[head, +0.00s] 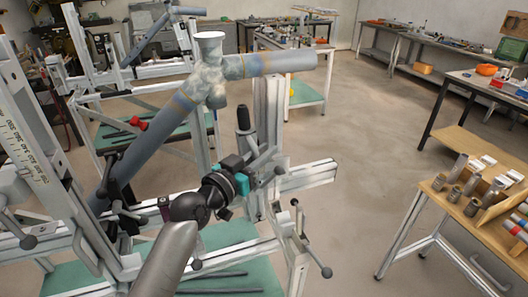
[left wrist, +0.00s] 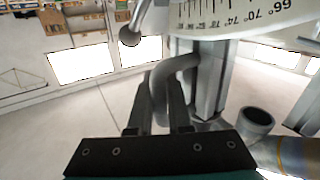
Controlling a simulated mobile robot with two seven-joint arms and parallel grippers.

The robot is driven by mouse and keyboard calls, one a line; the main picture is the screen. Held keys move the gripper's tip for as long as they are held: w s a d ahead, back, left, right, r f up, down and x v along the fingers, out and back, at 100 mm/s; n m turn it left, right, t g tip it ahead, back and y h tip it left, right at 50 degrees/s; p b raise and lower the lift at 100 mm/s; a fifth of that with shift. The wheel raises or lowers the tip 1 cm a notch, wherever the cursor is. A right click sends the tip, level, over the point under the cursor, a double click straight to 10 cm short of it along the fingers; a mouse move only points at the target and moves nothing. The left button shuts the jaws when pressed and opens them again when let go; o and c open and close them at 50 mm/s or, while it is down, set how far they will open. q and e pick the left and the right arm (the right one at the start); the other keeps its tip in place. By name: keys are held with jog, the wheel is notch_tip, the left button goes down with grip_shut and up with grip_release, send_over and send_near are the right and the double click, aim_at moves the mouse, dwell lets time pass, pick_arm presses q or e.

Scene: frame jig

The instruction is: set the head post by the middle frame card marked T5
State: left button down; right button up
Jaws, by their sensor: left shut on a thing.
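My left gripper (head: 262,166) is at the grey upright post (head: 270,105) near the middle of the jig. In the left wrist view, my left gripper (left wrist: 158,112) is shut on a bent grey handle (left wrist: 180,70) in front of a metal upright (left wrist: 212,85). A pale curved scale (left wrist: 235,18) above it shows degree marks, with 66, 70, 74 and 78 legible; I cannot make out a pointer. Small white cards (head: 475,167) stand on the right bench, their marks too small to read. My right gripper is not in view.
Blue-grey frame tubes (head: 150,140) meet at a mottled joint (head: 208,80) above the jig. A ball-ended lever (head: 325,271) sticks out at the jig's front right. A wooden bench (head: 450,215) with metal cylinders stands at right. Open floor (head: 360,150) lies between.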

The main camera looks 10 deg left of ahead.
pick_arm(q)
jog(key=s+a+t+b, duration=0.1)
jog(key=b, duration=0.2)
jog(key=s+a+n+b, duration=0.1)
jog(key=a+b, duration=0.1)
jog(key=b, duration=0.1)
jog(key=s+a+f+n+t+b, duration=0.1)
jog(key=a+b, duration=0.1)
jog(key=b, duration=0.1)
jog(key=shift+s+a+t+h, duration=0.15)
jog(key=shift+s+t+h, duration=0.05)
jog(key=shift+t+h, duration=0.1)
jog(key=shift+r, duration=0.1)
jog(key=c, duration=1.1)
grip_release()
jog(key=shift+c, duration=0.2)
